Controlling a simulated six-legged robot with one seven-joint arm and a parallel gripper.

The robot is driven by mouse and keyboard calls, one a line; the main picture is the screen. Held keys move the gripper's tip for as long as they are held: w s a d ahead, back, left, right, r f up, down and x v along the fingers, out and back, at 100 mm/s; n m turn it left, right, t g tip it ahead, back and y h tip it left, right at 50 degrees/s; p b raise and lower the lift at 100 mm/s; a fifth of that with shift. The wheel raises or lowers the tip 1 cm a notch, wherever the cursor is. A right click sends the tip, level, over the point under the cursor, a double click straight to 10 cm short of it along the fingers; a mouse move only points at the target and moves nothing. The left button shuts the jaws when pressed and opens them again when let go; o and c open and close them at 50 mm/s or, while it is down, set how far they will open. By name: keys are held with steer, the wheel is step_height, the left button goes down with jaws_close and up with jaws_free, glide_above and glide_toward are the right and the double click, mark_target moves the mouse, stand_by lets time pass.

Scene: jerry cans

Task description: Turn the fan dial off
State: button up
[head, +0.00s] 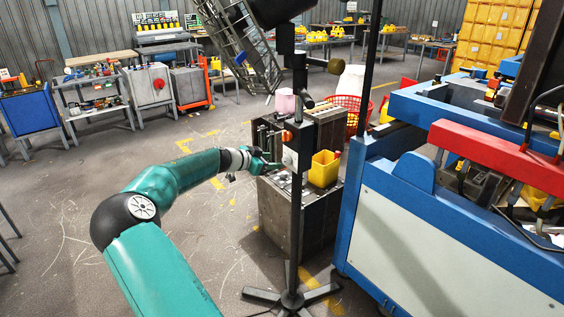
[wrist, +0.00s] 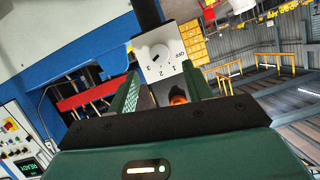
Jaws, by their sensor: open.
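The fan dial (wrist: 155,59) is on a white panel (wrist: 172,42) marked OFF, 1, 2 and 3, straight ahead in the wrist view. Its dark pointer seems to lean toward 3, but it is small. In the head view the white control box (head: 290,158) is on the black fan stand (head: 297,210); the dial face is hidden there. My gripper (wrist: 160,72) is open, with a green finger on each side of the panel's lower part. My gripper in the head view (head: 258,161) is just left of the box. I cannot tell whether it touches.
An orange knob (wrist: 178,95) sits below the panel, between my fingers. Behind the stand are a grey cabinet (head: 273,215) and a yellow bin (head: 324,169). A blue and white machine (head: 440,240) fills the right. The floor (head: 60,220) at left is open.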

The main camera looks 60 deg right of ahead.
mark_target(284, 161)
steer(key=x, duration=0.6)
steer(key=shift+f, duration=0.1)
steer(key=shift+d, duration=0.1)
steer(key=c, duration=1)
steer(key=shift+o, duration=0.2)
